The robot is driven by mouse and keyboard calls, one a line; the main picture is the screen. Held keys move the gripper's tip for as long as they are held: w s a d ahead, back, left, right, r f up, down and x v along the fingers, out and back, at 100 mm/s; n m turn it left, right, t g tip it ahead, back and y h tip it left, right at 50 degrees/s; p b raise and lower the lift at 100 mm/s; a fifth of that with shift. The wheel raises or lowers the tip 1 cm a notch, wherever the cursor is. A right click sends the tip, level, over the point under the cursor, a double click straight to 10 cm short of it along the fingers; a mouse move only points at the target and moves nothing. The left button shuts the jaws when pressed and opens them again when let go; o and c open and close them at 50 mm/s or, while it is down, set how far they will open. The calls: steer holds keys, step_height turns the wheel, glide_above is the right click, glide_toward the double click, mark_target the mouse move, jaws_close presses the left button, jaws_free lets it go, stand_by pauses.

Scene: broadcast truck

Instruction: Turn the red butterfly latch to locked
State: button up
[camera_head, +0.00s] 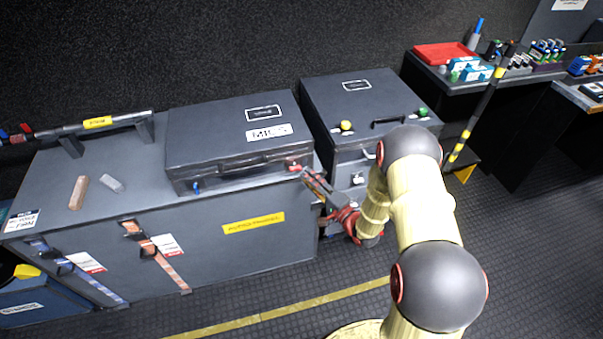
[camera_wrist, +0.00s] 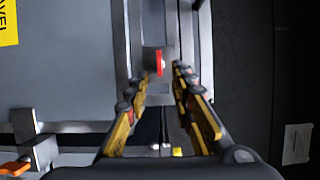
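A small red latch (camera_head: 295,167) shows at the front right of the dark grey case labelled MICS (camera_head: 215,150). In the wrist view a narrow red latch handle (camera_wrist: 159,62) stands on a metal plate, just beyond my fingertips. My gripper (camera_head: 311,181) reaches toward the case's front right corner in the head view. In the wrist view the gripper (camera_wrist: 164,78) has its fingers apart, with the red handle roughly in line with the gap. I cannot tell whether they touch it. The latch's locked or unlocked position cannot be made out.
A blue latch (camera_head: 196,187) is at the case's front left. The case sits on a large grey trunk (camera_head: 110,165) with a yellow label (camera_head: 253,223). Another grey case (camera_head: 365,95) with yellow and green knobs stands close on the right. Open floor (camera_head: 520,255) lies at right.

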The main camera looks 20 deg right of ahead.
steer(key=v, duration=0.6)
steer(key=shift+s, duration=0.2)
